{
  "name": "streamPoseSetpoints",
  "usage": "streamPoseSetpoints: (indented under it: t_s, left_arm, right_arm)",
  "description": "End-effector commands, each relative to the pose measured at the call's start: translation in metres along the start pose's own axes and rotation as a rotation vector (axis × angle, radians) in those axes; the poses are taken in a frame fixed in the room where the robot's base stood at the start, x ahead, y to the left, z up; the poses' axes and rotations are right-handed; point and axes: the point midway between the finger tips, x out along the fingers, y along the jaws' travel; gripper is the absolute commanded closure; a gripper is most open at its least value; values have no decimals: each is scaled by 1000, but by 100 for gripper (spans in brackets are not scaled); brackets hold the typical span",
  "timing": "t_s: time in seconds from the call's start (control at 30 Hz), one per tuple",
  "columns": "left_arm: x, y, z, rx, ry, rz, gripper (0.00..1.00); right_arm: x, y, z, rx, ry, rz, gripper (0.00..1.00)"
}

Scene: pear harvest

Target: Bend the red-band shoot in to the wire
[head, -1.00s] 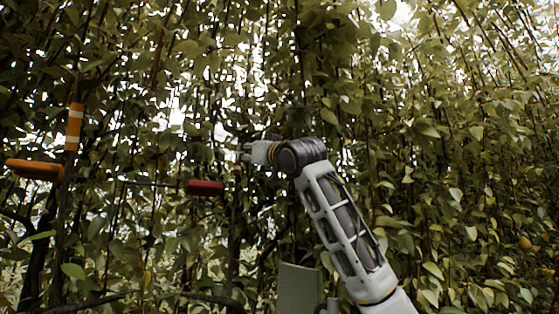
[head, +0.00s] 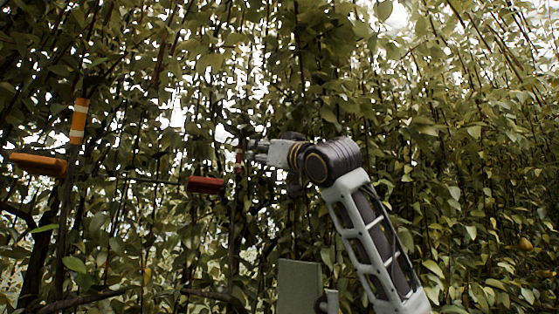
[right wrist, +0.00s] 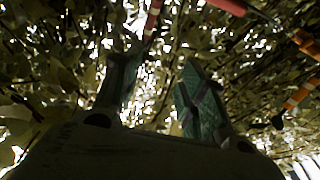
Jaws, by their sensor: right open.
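The red-band shoot (head: 238,160) stands upright just right of the red clip (head: 205,185); a small gap seems to show between them. Its red and white band (right wrist: 152,18) shows in the right wrist view beyond and between the fingertips. The red clip also shows at the top there (right wrist: 228,6). The wire (head: 150,182) runs faintly left of the red clip. My right gripper (head: 257,152) is open, its fingertips pointing left, just right of the shoot. Its two fingers are spread with nothing between them in the wrist view (right wrist: 158,80). My left gripper is out of view.
An orange clip (head: 38,164) and an orange-and-white banded shoot (head: 77,120) stand at the left. Dense leaves and stems surround everything. A grey-green panel (head: 300,288) stands low in the middle. A pear (head: 525,244) hangs far right.

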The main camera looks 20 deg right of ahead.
Motion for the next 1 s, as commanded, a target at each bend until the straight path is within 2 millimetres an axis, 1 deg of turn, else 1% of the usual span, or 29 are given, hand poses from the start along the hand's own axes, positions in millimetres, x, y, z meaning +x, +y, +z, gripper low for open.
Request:
streamPoseSetpoints:
  t_s: [0.03, 0.3, 0.5, 0.7, 1.0]
  left_arm:
    - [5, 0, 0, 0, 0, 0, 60]
    - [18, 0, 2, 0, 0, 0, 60]
    - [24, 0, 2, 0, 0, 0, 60]
    - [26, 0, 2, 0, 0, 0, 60]
    - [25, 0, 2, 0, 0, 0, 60]
  right_arm:
    - [-8, 0, 2, 0, 2, 0, 58]
    - [-40, 0, 2, -1, 2, 1, 58]
    - [-57, 0, 1, 0, 1, 0, 58]
    - [-65, 0, 0, 0, 1, 0, 58]
    - [-65, 0, 0, 0, 1, 0, 58]
